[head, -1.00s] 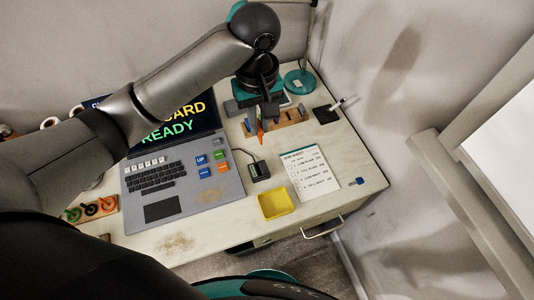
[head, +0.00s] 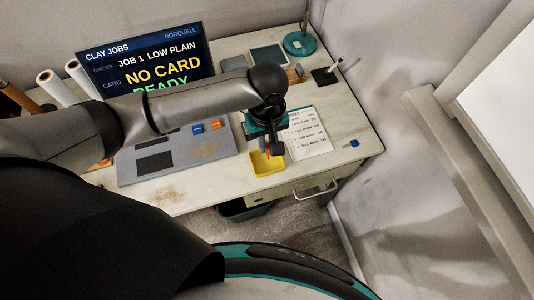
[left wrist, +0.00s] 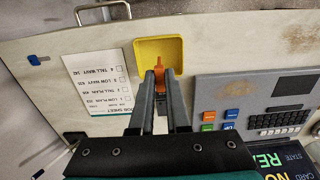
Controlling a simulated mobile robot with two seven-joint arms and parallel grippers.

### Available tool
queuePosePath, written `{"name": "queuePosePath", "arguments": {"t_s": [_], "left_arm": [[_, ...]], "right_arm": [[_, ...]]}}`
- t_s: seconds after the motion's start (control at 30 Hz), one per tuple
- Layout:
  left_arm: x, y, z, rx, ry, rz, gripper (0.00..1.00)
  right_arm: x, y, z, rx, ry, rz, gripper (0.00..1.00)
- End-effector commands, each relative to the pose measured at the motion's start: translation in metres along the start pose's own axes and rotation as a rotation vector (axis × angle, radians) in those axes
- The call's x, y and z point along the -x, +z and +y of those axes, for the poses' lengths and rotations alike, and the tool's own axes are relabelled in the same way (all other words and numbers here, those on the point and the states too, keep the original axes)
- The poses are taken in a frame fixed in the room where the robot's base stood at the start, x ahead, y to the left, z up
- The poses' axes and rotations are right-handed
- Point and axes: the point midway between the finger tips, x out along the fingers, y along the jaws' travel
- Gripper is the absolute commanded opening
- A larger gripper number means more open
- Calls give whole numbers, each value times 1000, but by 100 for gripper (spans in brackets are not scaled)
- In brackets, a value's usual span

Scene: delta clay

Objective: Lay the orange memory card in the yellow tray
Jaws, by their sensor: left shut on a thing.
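The yellow tray (head: 262,168) sits near the front edge of the desk, and it also shows in the left wrist view (left wrist: 172,47). My left gripper (head: 267,147) is above the tray, pointing down. In the left wrist view my left gripper (left wrist: 160,80) is shut on the orange memory card (left wrist: 159,66), which shows between the fingertips with the tray behind it. I cannot tell how far the card is above the tray floor. In the head view the card is mostly hidden by the gripper. My right gripper is not in view.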

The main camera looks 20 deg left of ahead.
Motion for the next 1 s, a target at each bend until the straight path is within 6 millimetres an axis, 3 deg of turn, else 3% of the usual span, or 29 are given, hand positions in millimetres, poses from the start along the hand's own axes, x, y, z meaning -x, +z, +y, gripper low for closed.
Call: {"name": "queuePosePath", "arguments": {"t_s": [0.17,0.4,0.8,0.83,1.0], "left_arm": [[-12,0,0,0,0,0,0],[-47,0,0,0,-1,1,0],[-51,0,0,0,1,0,0],[-52,0,1,-1,1,0,15],[-51,0,1,-1,1,1,34]], "right_arm": [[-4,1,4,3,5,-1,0],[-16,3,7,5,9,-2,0],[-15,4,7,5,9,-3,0],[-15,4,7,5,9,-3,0],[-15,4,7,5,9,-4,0]]}}
